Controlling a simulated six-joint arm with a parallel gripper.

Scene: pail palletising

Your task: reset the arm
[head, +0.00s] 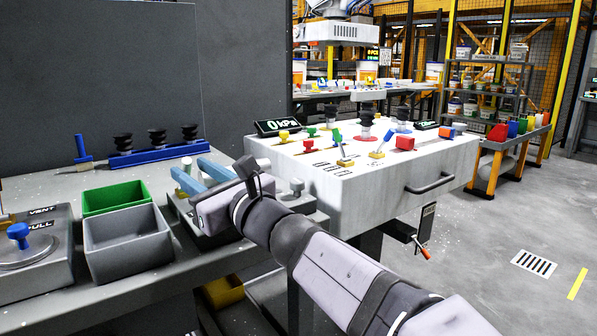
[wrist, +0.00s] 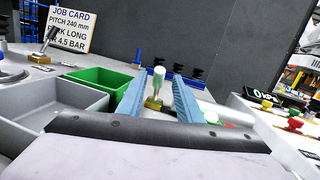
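My gripper (head: 189,167) has two light blue fingers and is low over the left bench, just right of the green and grey bins. In the wrist view its fingers (wrist: 159,82) stand apart, with a gap on each side of a small fitting (wrist: 154,103). This fitting has a pale green top and a brass base. It appears between or just beyond the fingers, and I cannot tell its exact depth. My gripper looks open and holds nothing. My forearm hides part of the bench edge.
The green bin (head: 115,196) and grey bin (head: 127,240) are close on the left. A blue rack (head: 155,154) with black suction cups stands behind. The white console (head: 400,176) with knobs is at right. A dark wall panel (head: 110,70) rises behind the bench.

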